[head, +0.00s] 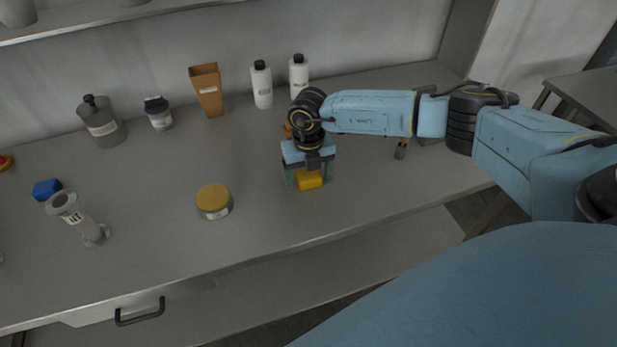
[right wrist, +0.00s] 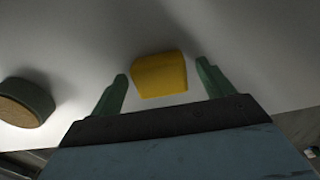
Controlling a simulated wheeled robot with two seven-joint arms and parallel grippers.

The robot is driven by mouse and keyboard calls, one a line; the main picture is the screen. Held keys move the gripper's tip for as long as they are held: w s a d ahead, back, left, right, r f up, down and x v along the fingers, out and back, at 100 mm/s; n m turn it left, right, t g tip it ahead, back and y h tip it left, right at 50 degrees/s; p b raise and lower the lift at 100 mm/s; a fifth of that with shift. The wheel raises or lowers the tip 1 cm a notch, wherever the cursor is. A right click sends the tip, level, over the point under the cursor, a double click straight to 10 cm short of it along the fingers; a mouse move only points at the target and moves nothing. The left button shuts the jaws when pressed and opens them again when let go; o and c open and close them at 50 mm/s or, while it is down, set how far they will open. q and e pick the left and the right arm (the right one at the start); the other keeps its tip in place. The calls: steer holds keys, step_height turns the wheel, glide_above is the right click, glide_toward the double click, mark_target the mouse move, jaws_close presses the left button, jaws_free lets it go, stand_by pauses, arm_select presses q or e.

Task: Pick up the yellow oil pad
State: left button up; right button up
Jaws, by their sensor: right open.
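The yellow oil pad (head: 309,180) is a small yellow block on the grey bench, right of the middle in the head view. In the right wrist view the pad (right wrist: 160,75) lies just past the fingertips and between their lines. My right gripper (head: 306,182) is above the pad and pointing down, with its green fingers apart. In the right wrist view the open fingers (right wrist: 162,77) show on either side of the pad, with a gap on each side. The right gripper partly hides the pad in the head view. My left gripper is not in view.
A round jar with an orange-yellow lid (head: 213,200) stands left of the pad. A grey flanged cylinder (head: 79,219) and a blue block (head: 46,189) are farther left. White bottles (head: 262,85) and an orange-brown tapered container (head: 207,91) stand along the back. The bench front is clear.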

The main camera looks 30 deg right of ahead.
mark_target(309, 174)
steer(key=shift+f, duration=0.1)
steer(key=shift+c, duration=0.3)
steer(key=c, duration=1)
step_height(309, 174, up, 10)
steer(key=shift+r, duration=0.1)
